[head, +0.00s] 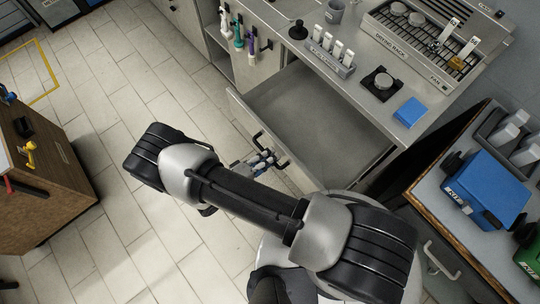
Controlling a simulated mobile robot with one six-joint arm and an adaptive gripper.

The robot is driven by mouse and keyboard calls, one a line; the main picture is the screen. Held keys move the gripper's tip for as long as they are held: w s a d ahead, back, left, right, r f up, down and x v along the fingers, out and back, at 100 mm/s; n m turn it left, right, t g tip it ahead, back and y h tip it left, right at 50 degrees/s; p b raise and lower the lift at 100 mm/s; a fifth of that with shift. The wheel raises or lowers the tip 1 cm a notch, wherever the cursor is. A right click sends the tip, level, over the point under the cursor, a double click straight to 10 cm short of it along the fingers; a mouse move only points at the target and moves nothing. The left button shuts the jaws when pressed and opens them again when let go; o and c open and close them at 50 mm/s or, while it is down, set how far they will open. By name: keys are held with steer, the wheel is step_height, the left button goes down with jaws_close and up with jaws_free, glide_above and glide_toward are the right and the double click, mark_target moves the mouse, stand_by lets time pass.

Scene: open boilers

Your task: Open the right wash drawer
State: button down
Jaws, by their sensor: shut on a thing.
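The right wash drawer (301,105) is a grey metal drawer that stands pulled out from under the counter in the head view. Its inside looks empty. Its dark bar handle (285,163) is on the front face. My gripper (266,158) is at the handle, outside the drawer front, and is shut on it. My forearm covers part of the floor in front of the drawer, and the exact finger contact is small and partly hidden.
The counter above holds a labelled rack (329,55), a black dish (381,84), a blue block (410,112) and a vented unit (425,45). A bench with a blue box (487,188) is at right. A wooden cabinet (40,190) is at left. Tiled floor between is clear.

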steer(key=shift+w+r, duration=0.1)
steer(key=shift+r, duration=0.05)
steer(key=c, duration=1.9)
jaws_free()
steer(key=shift+a, duration=0.1)
steer(key=v, duration=1.2)
